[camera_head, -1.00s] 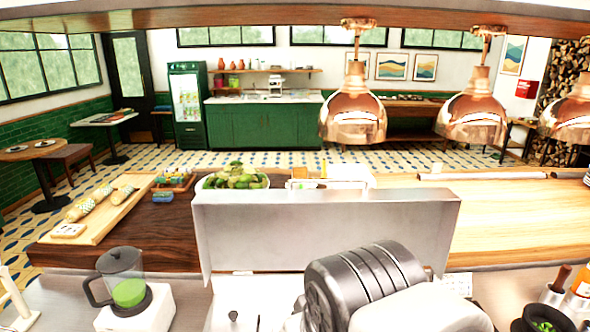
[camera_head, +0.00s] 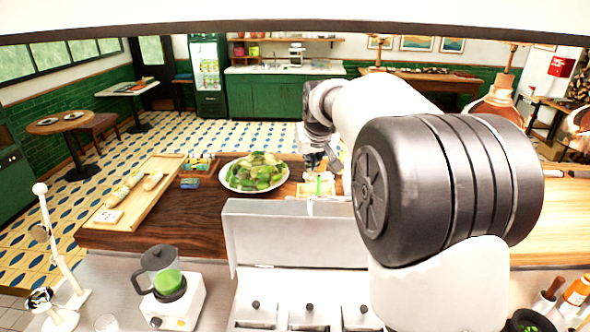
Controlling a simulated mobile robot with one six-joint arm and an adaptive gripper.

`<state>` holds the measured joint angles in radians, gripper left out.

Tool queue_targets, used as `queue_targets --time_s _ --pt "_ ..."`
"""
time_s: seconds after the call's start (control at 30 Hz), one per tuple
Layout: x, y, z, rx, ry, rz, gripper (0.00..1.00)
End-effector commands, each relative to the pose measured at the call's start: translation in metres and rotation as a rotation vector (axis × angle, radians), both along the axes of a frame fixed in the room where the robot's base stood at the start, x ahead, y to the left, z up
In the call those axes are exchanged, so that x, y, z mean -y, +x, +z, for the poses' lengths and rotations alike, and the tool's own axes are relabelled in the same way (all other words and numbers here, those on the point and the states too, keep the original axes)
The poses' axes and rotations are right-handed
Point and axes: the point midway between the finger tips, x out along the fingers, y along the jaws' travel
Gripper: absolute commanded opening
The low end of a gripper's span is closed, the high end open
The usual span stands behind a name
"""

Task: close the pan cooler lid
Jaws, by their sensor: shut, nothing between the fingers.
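The pan cooler lid (camera_head: 290,232) is a flat steel panel standing upright at the back of the pan cooler (camera_head: 243,285), so it is open. Its right part is hidden behind my arm. Below it, several small pans with black knobs show in the cooler. My gripper (camera_head: 324,166) is past the lid on its far side, above the wooden counter. It looks small and partly hidden by my arm, and it is shut and empty. I cannot tell whether it touches anything.
A plate of green vegetables (camera_head: 254,175) and a small white container (camera_head: 315,188) stand behind the lid, close to my gripper. A blender (camera_head: 168,285) stands left of the cooler, bottles (camera_head: 575,292) to the right. A bread board (camera_head: 128,198) lies far left.

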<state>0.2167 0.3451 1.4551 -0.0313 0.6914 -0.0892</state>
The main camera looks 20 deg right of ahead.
Motion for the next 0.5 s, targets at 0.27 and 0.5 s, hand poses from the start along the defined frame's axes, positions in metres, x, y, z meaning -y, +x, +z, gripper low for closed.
queue_targets --time_s 0.27,0.5 --pt "0.006 0.021 -0.031 -0.005 0.001 0.000 0.00" --pt "0.014 0.052 -0.072 -0.005 0.001 0.000 0.00"
